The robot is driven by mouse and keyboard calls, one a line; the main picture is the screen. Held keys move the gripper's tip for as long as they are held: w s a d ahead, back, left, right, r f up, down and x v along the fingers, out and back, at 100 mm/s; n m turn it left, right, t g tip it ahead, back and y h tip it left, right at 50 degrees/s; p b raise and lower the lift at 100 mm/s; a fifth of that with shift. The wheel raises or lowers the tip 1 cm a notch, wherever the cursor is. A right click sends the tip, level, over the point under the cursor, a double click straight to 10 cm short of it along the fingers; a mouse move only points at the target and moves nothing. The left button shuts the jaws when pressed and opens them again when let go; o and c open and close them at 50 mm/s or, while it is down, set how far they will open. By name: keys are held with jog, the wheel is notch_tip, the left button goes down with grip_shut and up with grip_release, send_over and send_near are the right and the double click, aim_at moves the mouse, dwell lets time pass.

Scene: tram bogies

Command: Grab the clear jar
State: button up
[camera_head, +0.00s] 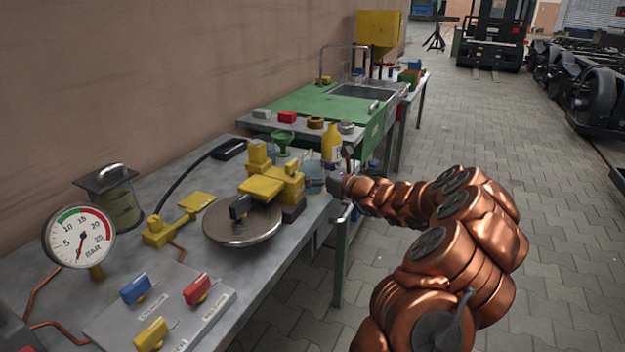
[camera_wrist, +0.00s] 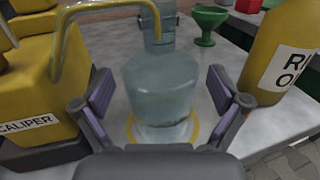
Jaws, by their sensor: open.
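The clear jar (camera_wrist: 162,88) stands upright on the metal bench in the wrist view, translucent and bluish, with a yellow ring around its base. My gripper (camera_wrist: 161,92) is open, with one finger to each side of the jar and visible gaps between the finger pads and its sides. In the head view the jar (camera_head: 313,179) is small, just left of my gripper (camera_head: 335,186), near the bench's right edge. My wrist partly hides that area there.
A yellow caliper block (camera_wrist: 35,85) stands close on the left and a yellow labelled bottle (camera_wrist: 283,50) on the right. A curved yellow tube (camera_wrist: 100,8) passes near the jar's top. A green funnel-shaped cup (camera_wrist: 208,22) stands behind. The floor right of the bench (camera_head: 262,282) is open.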

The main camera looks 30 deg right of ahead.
jog(key=shift+c, duration=0.4)
jog(key=c, duration=1.2)
jog(key=shift+o, duration=0.2)
